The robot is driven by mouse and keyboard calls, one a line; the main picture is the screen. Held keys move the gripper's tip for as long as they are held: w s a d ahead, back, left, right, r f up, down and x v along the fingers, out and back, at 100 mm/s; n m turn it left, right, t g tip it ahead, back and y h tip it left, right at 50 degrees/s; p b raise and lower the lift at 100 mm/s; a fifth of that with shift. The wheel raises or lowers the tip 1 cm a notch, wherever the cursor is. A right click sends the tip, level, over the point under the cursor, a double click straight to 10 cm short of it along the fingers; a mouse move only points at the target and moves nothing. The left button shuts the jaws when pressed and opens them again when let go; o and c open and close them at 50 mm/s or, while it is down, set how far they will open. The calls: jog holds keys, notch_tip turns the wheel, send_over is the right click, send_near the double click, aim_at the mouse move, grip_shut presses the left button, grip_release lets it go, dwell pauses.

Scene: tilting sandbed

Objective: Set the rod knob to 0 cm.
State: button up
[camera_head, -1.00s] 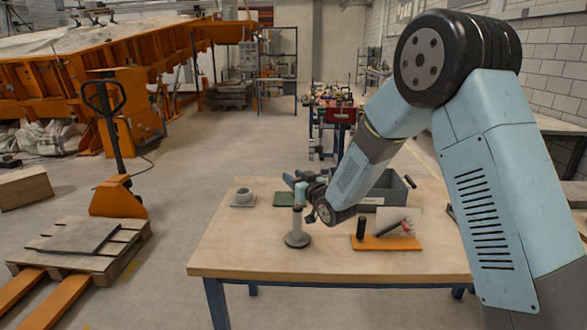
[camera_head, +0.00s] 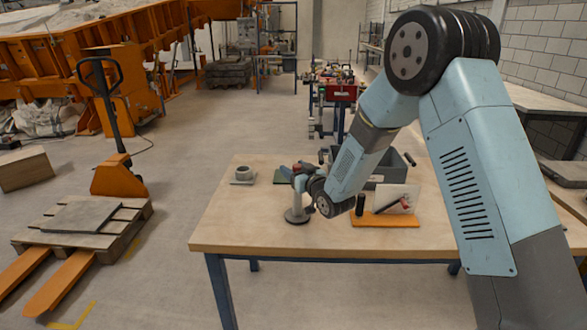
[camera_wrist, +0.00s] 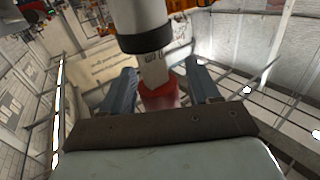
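A stand with a round grey base (camera_head: 297,216) and an upright post is on the wooden table. In the wrist view its pale cylinder (camera_wrist: 138,15) has a black band, and a light rod (camera_wrist: 154,70) with small dark marks comes out of it. The marks are too small to read. A red knob (camera_wrist: 160,97) is at the rod's end. My gripper (camera_wrist: 163,88) is open, with one finger on each side of the knob and a visible gap at both sides. In the head view my gripper (camera_head: 297,172) is at the top of the stand, partly hidden by my wrist.
The table's front is clear. A pallet (camera_head: 85,232) stands on the floor at left.

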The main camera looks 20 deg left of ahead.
jog(key=shift+s+d+r, duration=0.1)
jog(key=shift+d+r, duration=0.05)
jog(key=v, duration=1.3)
jog(key=shift+d, duration=0.15)
jog(key=s+d+r+m+h, duration=0.1)
jog(key=d+r+m+h, duration=0.2)
jog(key=d, duration=0.5)
jog(key=d+r+g+h, duration=0.1)
jog(key=d+r+h, duration=0.2)
jog(key=d+r, duration=0.35)
jog(key=s+d+r+m+h, duration=0.15)
jog(key=d+r+h, duration=0.25)
jog(key=d, duration=0.4)
jog(key=s+d+r+m+g+h, duration=0.1)
jog(key=s+d, duration=0.3)
jog(key=s, duration=0.4)
jog(key=s+d+r+m+g+h, duration=0.1)
jog(key=s+d+r+m+g, duration=0.1)
jog(key=s+d, duration=0.3)
jog(key=s+d+r+m+g+h, duration=0.1)
jog(key=s+d, duration=0.4)
jog(key=s, duration=0.7)
jog(key=shift+r+m+g, duration=0.45)
jog(key=shift+r+g, duration=0.15)
jog(key=shift+g, duration=0.2)
